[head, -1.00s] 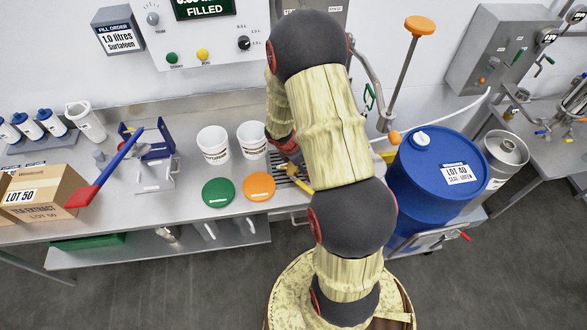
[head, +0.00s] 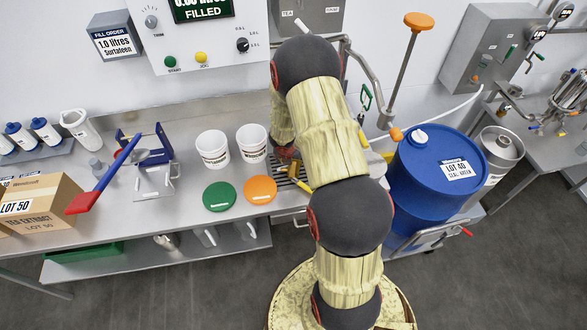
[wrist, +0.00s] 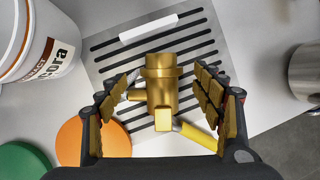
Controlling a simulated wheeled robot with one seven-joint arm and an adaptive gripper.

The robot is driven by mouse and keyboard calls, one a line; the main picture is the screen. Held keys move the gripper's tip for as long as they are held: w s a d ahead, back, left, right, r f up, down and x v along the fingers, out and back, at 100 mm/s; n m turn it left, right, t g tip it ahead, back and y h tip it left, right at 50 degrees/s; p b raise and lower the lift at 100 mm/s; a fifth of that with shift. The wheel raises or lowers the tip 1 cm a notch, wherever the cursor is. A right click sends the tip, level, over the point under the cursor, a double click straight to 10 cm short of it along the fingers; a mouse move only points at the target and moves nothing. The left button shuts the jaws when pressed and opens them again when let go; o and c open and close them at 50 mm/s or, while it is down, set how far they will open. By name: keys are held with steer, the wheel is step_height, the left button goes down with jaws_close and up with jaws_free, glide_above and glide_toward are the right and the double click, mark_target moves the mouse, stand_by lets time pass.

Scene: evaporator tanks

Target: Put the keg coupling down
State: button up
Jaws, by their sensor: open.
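The brass keg coupling (wrist: 162,84) is in the middle of the wrist view, over the slotted drip grate (wrist: 110,72). Its yellow lever (wrist: 198,136) points to the lower right. My gripper (wrist: 162,88) is open, with one finger on each side of the coupling and gaps showing between them. I cannot tell whether the coupling's underside rests fully on the grate. In the head view, my arm hides most of the coupling and gripper; a bit of the yellow lever (head: 304,187) shows beside the arm at the grate.
Two white tubs (head: 212,149) stand left of the grate. A green lid (head: 219,196) and an orange lid (head: 259,189) lie in front of them. A blue drum (head: 437,175) stands to the right. A red-and-blue tool (head: 104,175) and a carton (head: 40,205) are further left.

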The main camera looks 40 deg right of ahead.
mark_target(294, 161)
steer(key=b+x, duration=0.1)
steer(key=x, duration=0.2)
steer(key=shift+d+f, duration=0.15)
steer(key=shift+f, duration=0.2)
steer(key=shift+r, duration=0.1)
steer(key=shift+c, duration=1.4)
jaws_close()
steer(key=shift+r, duration=0.1)
